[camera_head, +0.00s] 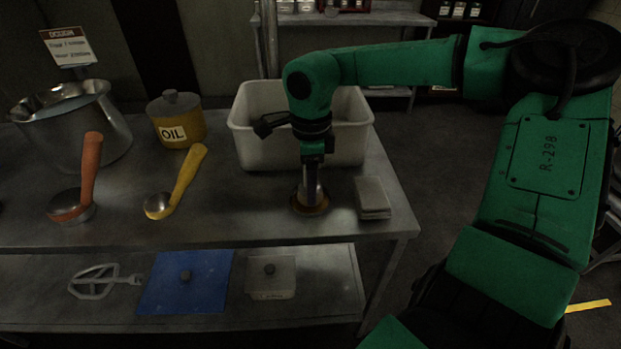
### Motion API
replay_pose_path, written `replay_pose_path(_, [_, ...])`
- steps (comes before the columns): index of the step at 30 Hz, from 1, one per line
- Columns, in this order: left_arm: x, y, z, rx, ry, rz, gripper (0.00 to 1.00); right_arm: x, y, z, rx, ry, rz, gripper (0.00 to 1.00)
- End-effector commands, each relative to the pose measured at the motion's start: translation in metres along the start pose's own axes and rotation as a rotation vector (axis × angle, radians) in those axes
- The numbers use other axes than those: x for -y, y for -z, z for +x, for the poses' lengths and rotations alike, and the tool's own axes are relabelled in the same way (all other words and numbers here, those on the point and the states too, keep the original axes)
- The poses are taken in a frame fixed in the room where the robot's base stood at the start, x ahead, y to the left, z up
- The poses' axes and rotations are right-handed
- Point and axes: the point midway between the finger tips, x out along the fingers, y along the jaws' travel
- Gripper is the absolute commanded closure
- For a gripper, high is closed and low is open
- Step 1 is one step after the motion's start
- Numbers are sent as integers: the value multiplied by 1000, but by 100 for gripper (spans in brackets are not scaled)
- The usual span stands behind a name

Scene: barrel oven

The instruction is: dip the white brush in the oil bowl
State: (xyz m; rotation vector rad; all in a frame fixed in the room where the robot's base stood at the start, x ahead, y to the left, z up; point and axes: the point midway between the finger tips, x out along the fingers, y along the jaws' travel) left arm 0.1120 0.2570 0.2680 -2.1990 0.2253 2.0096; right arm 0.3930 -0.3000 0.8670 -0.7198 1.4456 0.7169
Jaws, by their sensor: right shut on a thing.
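My right gripper (313,172) points straight down above the right part of the table, shut on the white brush. Only a short pale stretch of the brush (318,196) shows below the fingers; its upper part is hidden by the gripper. The small brown oil bowl (296,208) stands on the table right under the gripper. The brush's lower end is at the bowl, within its rim as seen from here; I cannot tell how deep it reaches. My left gripper is out of view.
A white bin (249,150) stands close behind the gripper. A pale stack (371,195) lies right of the bowl, near the table's edge. A yellow ladle (186,180), an orange ladle (90,170), a yellow oil canister (190,125) and a metal pot (90,135) are left.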

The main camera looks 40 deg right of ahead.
Motion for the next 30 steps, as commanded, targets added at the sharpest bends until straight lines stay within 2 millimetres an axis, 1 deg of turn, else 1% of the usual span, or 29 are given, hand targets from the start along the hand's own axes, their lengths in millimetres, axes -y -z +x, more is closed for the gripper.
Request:
replay_pose_path(10, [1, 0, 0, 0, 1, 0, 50, 0, 0, 0, 0, 0, 0, 80])
replay_pose_path(30, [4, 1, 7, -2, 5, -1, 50, 0, 0, 8, 0, 0, 0, 80])
